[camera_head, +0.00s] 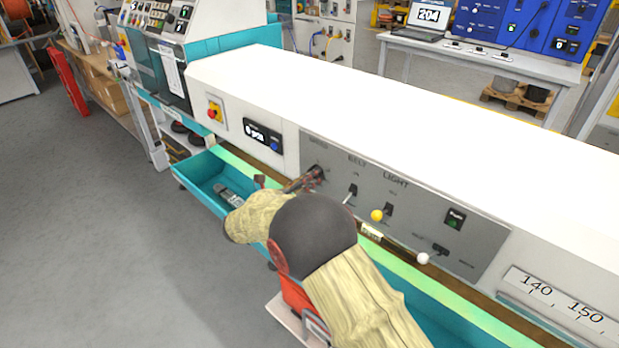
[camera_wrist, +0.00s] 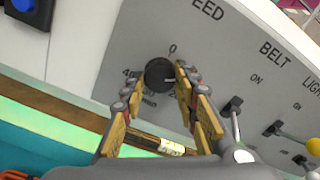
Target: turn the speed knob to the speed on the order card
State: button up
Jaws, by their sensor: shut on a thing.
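The black speed knob (camera_wrist: 160,75) is round and sits on the grey control panel (camera_wrist: 220,45) under the label ending "EED". A 0 shows above it, and a partly hidden number shows at its lower left. My gripper (camera_wrist: 166,76) is shut on the knob, with one finger on each side; it also shows in the head view (camera_head: 312,177), where it hides most of the knob. A small dark display (camera_head: 262,135) left of the panel seems to read 0 rpm. I cannot make out an order card for certain.
Belt and light switches (camera_head: 350,193) stand just right of the knob, with yellow and white ball-ended levers further right. A teal tray (camera_head: 200,172) runs below the panel. A laptop (camera_head: 428,18) showing 204 stands on the back table.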

jog(key=shift+c, duration=1)
jog(key=shift+m, duration=0.3)
jog(key=shift+a+m+b, duration=0.1)
jog(key=shift+m+b, duration=0.7)
jog(key=shift+m, duration=4.7)
jog(key=o, duration=1.2)
jog(key=shift+c, duration=0.2)
jog(key=shift+a, duration=0.1)
